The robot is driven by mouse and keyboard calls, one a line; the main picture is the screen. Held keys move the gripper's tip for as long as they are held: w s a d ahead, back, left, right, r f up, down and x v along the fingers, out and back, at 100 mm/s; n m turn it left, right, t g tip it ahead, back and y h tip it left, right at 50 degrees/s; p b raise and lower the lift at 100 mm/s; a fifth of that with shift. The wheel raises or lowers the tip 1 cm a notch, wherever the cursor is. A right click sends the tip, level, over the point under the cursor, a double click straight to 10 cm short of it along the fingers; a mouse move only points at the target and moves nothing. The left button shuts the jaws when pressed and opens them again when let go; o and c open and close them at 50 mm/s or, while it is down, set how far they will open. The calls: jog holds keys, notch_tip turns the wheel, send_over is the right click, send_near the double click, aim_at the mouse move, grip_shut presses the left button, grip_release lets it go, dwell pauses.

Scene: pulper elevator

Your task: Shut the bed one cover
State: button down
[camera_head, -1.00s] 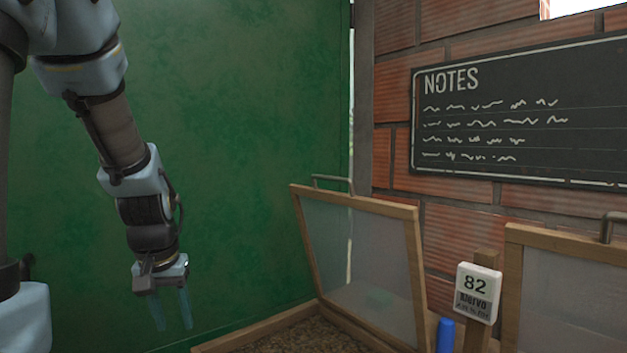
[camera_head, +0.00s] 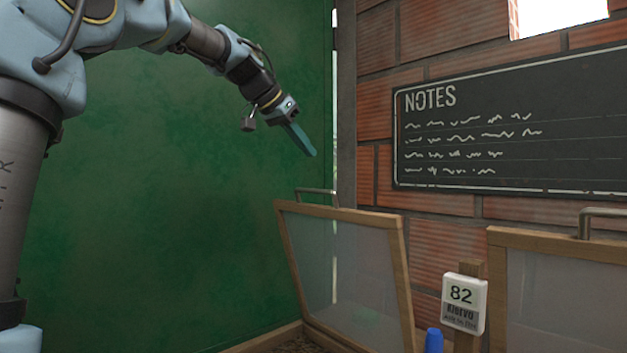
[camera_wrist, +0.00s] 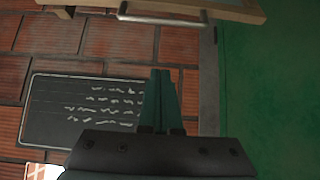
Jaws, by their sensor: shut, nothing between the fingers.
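A wood-framed cover with a clear panel (camera_head: 345,262) stands raised and tilted in the head view, with a metal handle (camera_head: 318,191) on its top edge. A second raised cover (camera_head: 560,295) with its own handle (camera_head: 598,214) stands at the right. No label shows which one is bed one. My gripper (camera_head: 312,153) is shut and empty, above the left cover's handle and apart from it. In the wrist view, my fingers (camera_wrist: 161,100) lie together, and a handle (camera_wrist: 165,16) and part of a wooden frame (camera_wrist: 240,8) show at the top edge.
A brick wall with a NOTES board (camera_head: 510,130) stands behind the covers. A green wall (camera_head: 150,230) is at the left. A post with an "82" sign (camera_head: 464,303) and a blue object (camera_head: 433,341) stand between the covers.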

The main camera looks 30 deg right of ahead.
jog(key=p, duration=0.3)
send_over(317, 205)
jog(key=d, duration=0.2)
notch_tip(317, 205, down, 5)
jog(key=shift+a+f, duration=0.85)
jog(key=shift+a, duration=0.15)
jog(key=shift+s+a+f+p, duration=0.2)
jog(key=shift+a+f+p, duration=0.1)
jog(key=shift+a+f, duration=0.15)
jog(key=shift+a, duration=0.1)
jog(key=shift+f, duration=0.1)
